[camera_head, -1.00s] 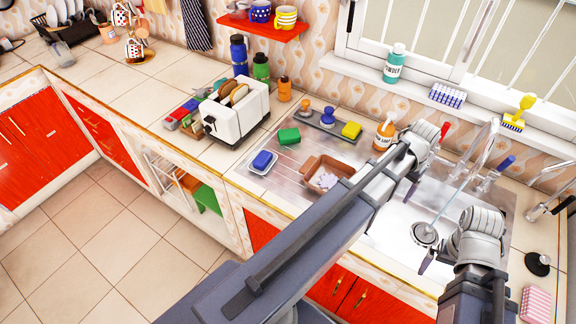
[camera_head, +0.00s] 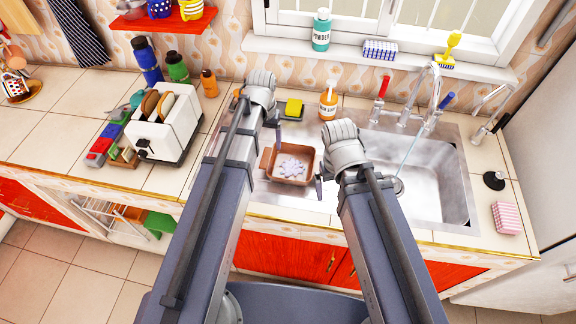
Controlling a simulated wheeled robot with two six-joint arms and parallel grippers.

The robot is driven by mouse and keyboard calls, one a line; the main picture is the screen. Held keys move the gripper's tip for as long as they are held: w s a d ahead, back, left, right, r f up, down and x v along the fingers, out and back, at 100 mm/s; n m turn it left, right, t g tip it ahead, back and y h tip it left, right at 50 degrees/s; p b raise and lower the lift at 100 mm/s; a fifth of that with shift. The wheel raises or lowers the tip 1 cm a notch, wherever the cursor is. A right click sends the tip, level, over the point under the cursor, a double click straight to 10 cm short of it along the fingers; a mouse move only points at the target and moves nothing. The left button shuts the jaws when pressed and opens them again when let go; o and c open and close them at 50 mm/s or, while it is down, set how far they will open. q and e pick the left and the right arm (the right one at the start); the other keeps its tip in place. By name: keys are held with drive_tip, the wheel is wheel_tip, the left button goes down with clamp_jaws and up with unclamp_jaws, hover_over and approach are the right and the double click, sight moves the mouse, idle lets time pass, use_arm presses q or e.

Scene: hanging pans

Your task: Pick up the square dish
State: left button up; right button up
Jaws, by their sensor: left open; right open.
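The square dish (camera_head: 291,181) is brown with small side handles and sits on the metal drainboard left of the sink basin. Pale lumpy scraps lie inside it. My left gripper (camera_head: 276,128) is open, above and behind the dish's left side, apart from it. My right gripper (camera_head: 322,182) is open and empty, just right of the dish; one dark finger shows close to its right edge. I cannot tell whether it touches. The wrists and arms hide most of both grippers' fingers.
A yellow sponge (camera_head: 294,107) and an orange soap bottle (camera_head: 328,103) stand behind the dish. The toaster (camera_head: 164,125) is at the left. The faucet (camera_head: 431,95) and basin (camera_head: 436,185) are at the right. My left arm covers part of the drainboard.

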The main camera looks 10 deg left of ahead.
sight(267, 157)
use_arm(q)
drive_tip(key=shift+a+f+b, duration=0.15)
drive_tip(key=shift+f+b, duration=1.45)
drive_tip(key=shift+f, duration=0.2)
drive_tip(key=shift+a+f+b, duration=0.15)
drive_tip(key=shift+f+b, duration=1.45)
drive_tip(key=shift+f, duration=0.15)
use_arm(e)
drive_tip(key=shift+f, duration=3.6)
use_arm(q)
drive_tip(key=shift+r, duration=0.1)
use_arm(e)
drive_tip(key=shift+r, duration=0.1)
use_arm(q)
clamp_jaws()
